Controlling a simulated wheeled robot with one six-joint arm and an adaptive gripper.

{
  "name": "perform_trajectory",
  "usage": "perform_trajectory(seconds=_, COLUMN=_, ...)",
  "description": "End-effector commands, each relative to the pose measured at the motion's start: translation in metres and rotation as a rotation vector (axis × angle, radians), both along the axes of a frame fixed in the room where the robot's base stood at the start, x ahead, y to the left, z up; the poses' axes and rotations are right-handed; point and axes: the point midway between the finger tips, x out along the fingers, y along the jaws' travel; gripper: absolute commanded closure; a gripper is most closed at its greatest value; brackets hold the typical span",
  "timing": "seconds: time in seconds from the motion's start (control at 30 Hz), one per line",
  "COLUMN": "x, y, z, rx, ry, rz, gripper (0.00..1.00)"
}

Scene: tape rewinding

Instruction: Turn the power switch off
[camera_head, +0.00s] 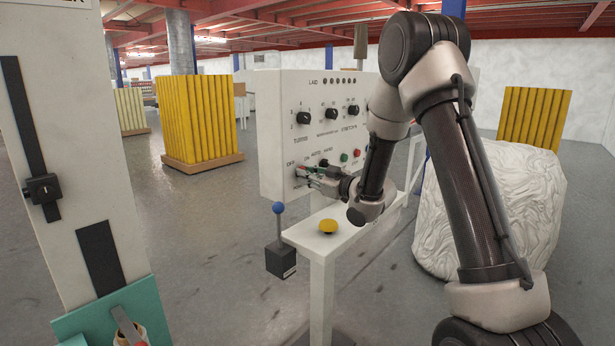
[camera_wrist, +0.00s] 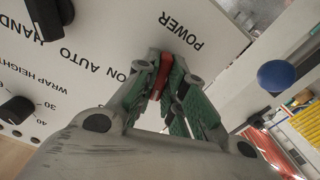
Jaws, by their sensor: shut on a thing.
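The red power switch (camera_wrist: 164,75) sits on the white control panel (camera_head: 283,110), under the OFF and ON marks. My gripper (camera_head: 304,173) is at the lower left of the panel face. In the wrist view my gripper's green-padded fingers (camera_wrist: 168,80) are shut on the switch, with the POWER label beside them. The ON mark shows near the left finger. The OFF mark is hidden in the wrist view, and the fingers cover much of the switch, so I cannot tell which way it points.
Black knobs (camera_head: 331,113) line the panel above, and a HAND/AUTO selector (camera_wrist: 48,15) is close by. A yellow button (camera_head: 328,226) stands on the white ledge below. A blue-ball lever (camera_head: 278,208) rises from a black box left of it. A wrapped load (camera_head: 520,200) stands at the right.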

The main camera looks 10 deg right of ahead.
Motion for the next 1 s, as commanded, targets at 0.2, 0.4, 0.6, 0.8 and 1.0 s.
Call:
perform_trajectory(seconds=0.2, x=0.0009, y=0.0009, z=0.0007, rx=-0.156, ry=-0.114, rz=0.001, gripper=1.00)
perform_trajectory(seconds=0.4, x=0.0009, y=0.0007, z=0.0008, rx=-0.273, ry=-0.201, rz=0.001, gripper=1.00)
perform_trajectory(seconds=0.6, x=0.0010, y=0.0007, z=0.0010, rx=-0.354, ry=-0.260, rz=0.000, gripper=1.00)
perform_trajectory(seconds=0.8, x=0.0011, y=0.0007, z=0.0011, rx=-0.397, ry=-0.291, rz=0.000, gripper=1.00)
perform_trajectory(seconds=1.0, x=0.0011, y=0.0007, z=0.0013, rx=-0.409, ry=-0.301, rz=0.001, gripper=1.00)
